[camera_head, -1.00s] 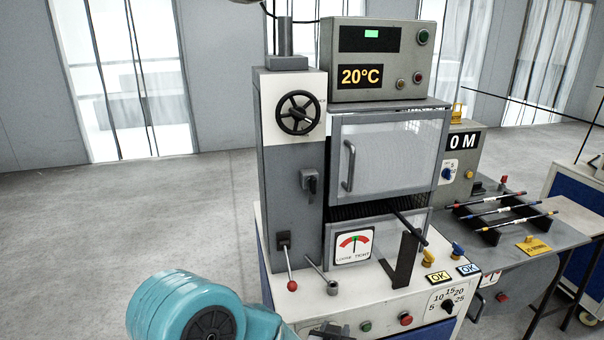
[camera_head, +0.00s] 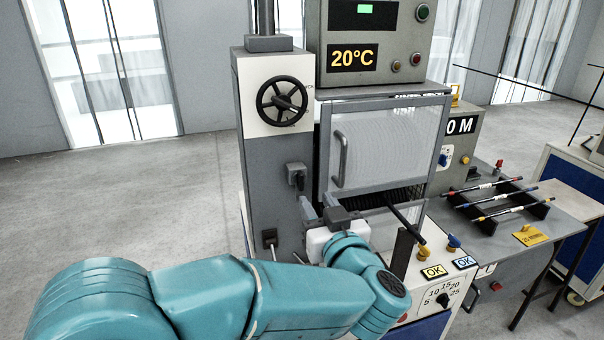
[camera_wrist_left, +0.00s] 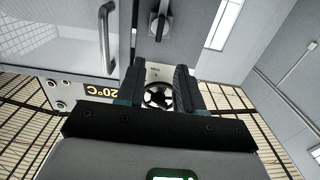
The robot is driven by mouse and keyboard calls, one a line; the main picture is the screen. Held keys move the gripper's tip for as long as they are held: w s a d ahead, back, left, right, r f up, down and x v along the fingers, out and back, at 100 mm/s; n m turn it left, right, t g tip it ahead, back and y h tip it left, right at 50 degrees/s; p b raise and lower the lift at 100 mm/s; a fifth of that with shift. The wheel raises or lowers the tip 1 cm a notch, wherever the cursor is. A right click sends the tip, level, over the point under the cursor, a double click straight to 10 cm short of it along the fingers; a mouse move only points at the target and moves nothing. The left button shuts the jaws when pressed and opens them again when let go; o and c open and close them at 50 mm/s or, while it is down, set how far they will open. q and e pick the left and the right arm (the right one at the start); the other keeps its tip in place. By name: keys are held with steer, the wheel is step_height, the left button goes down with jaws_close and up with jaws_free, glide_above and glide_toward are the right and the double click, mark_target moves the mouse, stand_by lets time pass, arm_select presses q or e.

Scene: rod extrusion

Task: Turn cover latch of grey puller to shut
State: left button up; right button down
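The grey puller (camera_head: 268,207) is the tall grey column at the left of the machine, with a black handwheel (camera_head: 282,101) on its white upper part. Its cover latch (camera_head: 297,177) is a small black turn-handle on the grey front; its lever looks roughly upright. In the left wrist view, turned upside down, the latch (camera_wrist_left: 160,22) shows beyond the fingertips. My left gripper (camera_head: 320,208) is in front of the column, below and right of the latch, apart from it. Its two fingers (camera_wrist_left: 160,75) are spread with nothing between them. My right gripper is not in view.
A mesh-windowed door with a bar handle (camera_head: 341,160) is right of the column, under a 20°C display box (camera_head: 354,57). A dark rod (camera_head: 405,226) sticks out below the door. A side table (camera_head: 548,231) holds several striped rods. My left arm hides the lower front.

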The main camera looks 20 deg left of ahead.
mark_target(302, 176)
arm_select(q)
steer(key=p+x, duration=0.1)
steer(key=x, duration=0.9)
steer(key=shift+w+f, duration=0.1)
steer(key=shift+w, duration=0.2)
steer(key=shift+s+a, duration=0.1)
jaws_close()
